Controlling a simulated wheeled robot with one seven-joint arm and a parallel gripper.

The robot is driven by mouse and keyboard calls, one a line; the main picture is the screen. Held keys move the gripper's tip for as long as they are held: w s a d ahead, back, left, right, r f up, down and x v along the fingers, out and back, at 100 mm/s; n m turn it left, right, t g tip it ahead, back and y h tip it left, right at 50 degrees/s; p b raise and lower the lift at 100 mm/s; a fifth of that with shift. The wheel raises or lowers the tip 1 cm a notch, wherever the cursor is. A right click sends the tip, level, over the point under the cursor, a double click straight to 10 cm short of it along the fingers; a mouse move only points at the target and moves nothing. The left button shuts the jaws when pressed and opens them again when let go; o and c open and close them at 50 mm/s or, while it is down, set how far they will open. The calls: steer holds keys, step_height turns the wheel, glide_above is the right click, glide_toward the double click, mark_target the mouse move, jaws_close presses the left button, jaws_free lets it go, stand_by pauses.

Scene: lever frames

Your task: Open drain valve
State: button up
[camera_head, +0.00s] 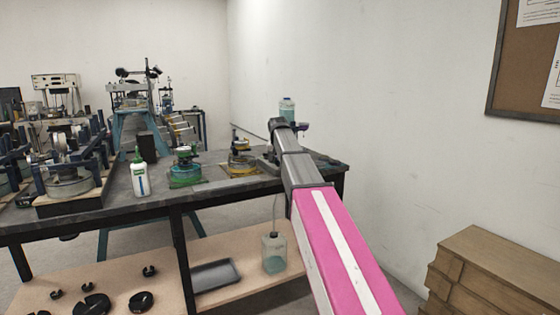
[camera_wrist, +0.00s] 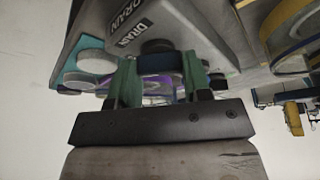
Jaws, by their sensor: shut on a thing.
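The drain valve shows in the wrist view under a grey housing (camera_wrist: 205,32) marked DRAIN. Its purple handle (camera_wrist: 164,86) lies between the green fingers of my gripper (camera_wrist: 157,78), with a dark blue part just above it. My gripper is shut on this handle. In the head view a small purple part (camera_head: 302,127) shows just right of the end of my arm, at the far right end of the dark bench. My fingers are hidden there by my arm. How far the handle is turned cannot be told.
The dark bench (camera_head: 98,205) holds a white bottle (camera_head: 139,178), a green device (camera_head: 185,170) and a yellow device (camera_head: 242,160). A clear jug with a tube (camera_head: 274,254) and a grey tray (camera_head: 215,276) sit on the lower shelf. A white wall is close on the right.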

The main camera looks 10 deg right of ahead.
steer(key=m, duration=0.2)
steer(key=m+h, duration=0.1)
steer(key=m, duration=0.1)
steer(key=shift+w+m+g+h, duration=0.1)
steer(key=shift+m+g+h, duration=0.2)
steer(key=shift+a+m+g+h, duration=0.1)
steer(key=shift+m+g+h, duration=0.4)
steer(key=shift+m, duration=1.2)
steer(key=o, duration=0.9)
steer(key=v, duration=1)
steer(key=shift+a+r, duration=0.15)
steer(key=shift+r, duration=0.25)
